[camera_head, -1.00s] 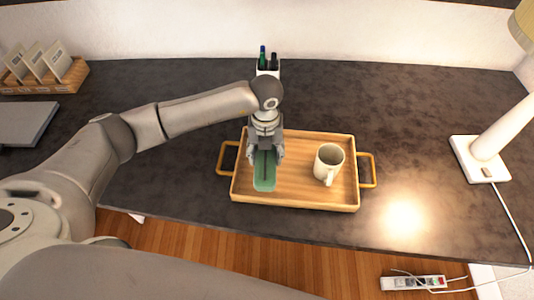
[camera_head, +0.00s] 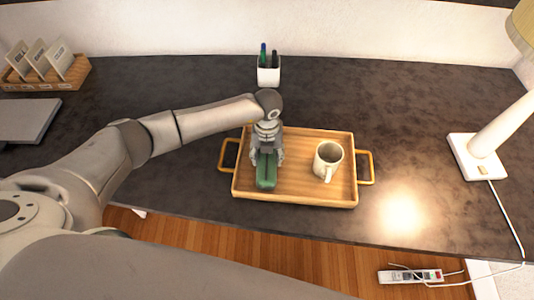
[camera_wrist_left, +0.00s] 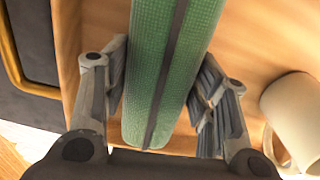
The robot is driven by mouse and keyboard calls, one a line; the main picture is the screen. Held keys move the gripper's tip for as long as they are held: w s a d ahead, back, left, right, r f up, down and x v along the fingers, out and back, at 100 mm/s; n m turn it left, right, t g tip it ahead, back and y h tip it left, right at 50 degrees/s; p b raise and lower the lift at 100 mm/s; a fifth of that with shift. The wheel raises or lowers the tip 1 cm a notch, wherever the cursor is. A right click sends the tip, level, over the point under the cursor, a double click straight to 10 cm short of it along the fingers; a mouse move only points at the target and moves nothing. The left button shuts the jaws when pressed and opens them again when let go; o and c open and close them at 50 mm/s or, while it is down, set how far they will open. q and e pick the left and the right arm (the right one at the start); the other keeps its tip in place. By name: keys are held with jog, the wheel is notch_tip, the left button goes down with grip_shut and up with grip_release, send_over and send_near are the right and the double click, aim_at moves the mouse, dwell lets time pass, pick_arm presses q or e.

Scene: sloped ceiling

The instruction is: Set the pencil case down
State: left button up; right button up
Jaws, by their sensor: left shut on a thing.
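The green pencil case (camera_head: 265,178) with a dark stripe along its top is over the left part of the wooden tray (camera_head: 309,191). My left gripper (camera_head: 266,158) points down and is shut on it. In the left wrist view the case (camera_wrist_left: 172,75) lies between the two fingers of the gripper (camera_wrist_left: 160,95), with tray wood visible on both sides. The case is at or very near the tray floor; I cannot tell if it touches. Its far end is cut off in the wrist view. My right gripper is not in view.
A white mug (camera_head: 328,160) stands on the right part of the tray and also shows in the left wrist view (camera_wrist_left: 295,118). A pen cup (camera_head: 268,75) is behind the tray. A lamp base (camera_head: 477,158) is at the right. The counter right of the tray is clear.

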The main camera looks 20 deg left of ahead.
pick_arm(q)
jog(key=o, duration=1.2)
jog(key=shift+r+p, duration=0.25)
jog(key=shift+p, duration=0.05)
jog(key=shift+w+r+b, duration=0.1)
jog(key=shift+r+b, duration=0.25)
notch_tip(320, 180, up, 11)
jog(key=b, duration=0.3)
